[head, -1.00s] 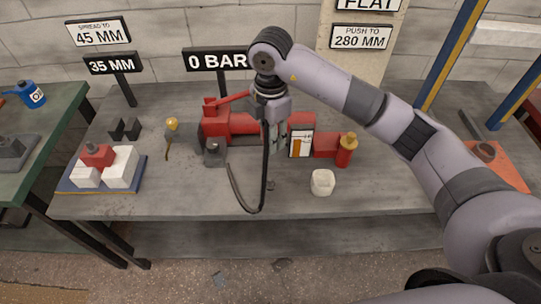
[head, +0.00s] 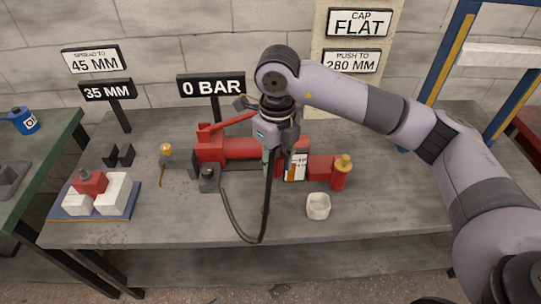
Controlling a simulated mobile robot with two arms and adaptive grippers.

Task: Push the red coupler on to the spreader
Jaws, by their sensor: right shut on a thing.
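My right gripper (head: 284,158) is over the middle of the bench, pointing down in front of a long red tool body (head: 235,148), which I take to be the spreader. It is shut. A black hose (head: 263,215) loops up from the bench into its fingers, so it seems to hold the hose end with the red coupler. The coupler itself is hidden by the fingers and I cannot make out its colour. I cannot tell whether it touches the red body. A white and orange gauge plate (head: 296,168) is just right of the fingers. My left gripper is not in view.
A gold-capped red cylinder (head: 340,175) and a white cup (head: 318,206) stand to the right. A blue tray (head: 60,213) with white and red blocks is at the left. A sign (head: 211,87) reads 0 BAR. The front of the bench is mostly clear.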

